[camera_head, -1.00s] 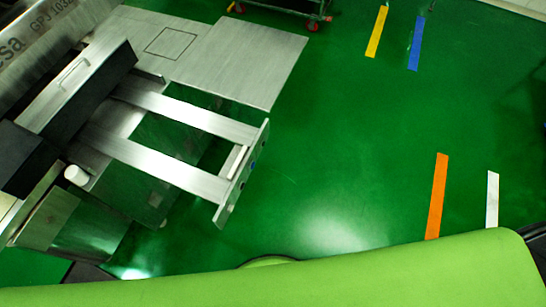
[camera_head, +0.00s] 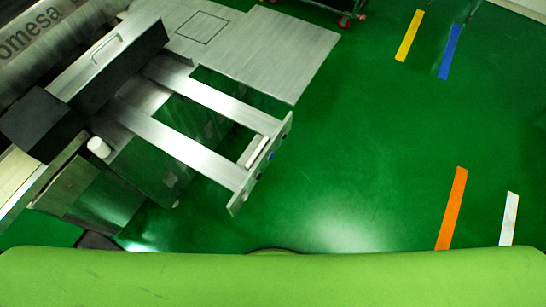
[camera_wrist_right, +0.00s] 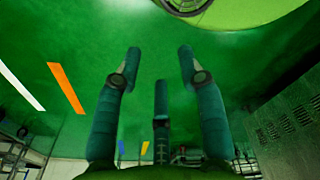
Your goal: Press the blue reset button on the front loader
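The front loader (camera_head: 190,150) juts out from the encrusting machine at the left of the head view, with two metal rails ending in a narrow end panel (camera_head: 240,190). A small blue button (camera_head: 271,156) shows on the outer face of that panel, seen at a steep angle. A darker button (camera_head: 259,177) sits lower on the same face. My right gripper (camera_wrist_right: 160,65) shows in the right wrist view with its fingers spread and nothing between them. It does not show in the head view, and the loader is not recognisable in the wrist view. My left gripper is in neither view.
The green floor right of the loader is clear. Yellow (camera_head: 409,35), blue (camera_head: 449,52), orange (camera_head: 452,208) and white (camera_head: 509,218) tape strips lie on it. A cart with red wheels (camera_head: 344,22) stands at the top. The wrist view shows a grey vented cabinet (camera_wrist_right: 287,120) at right.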

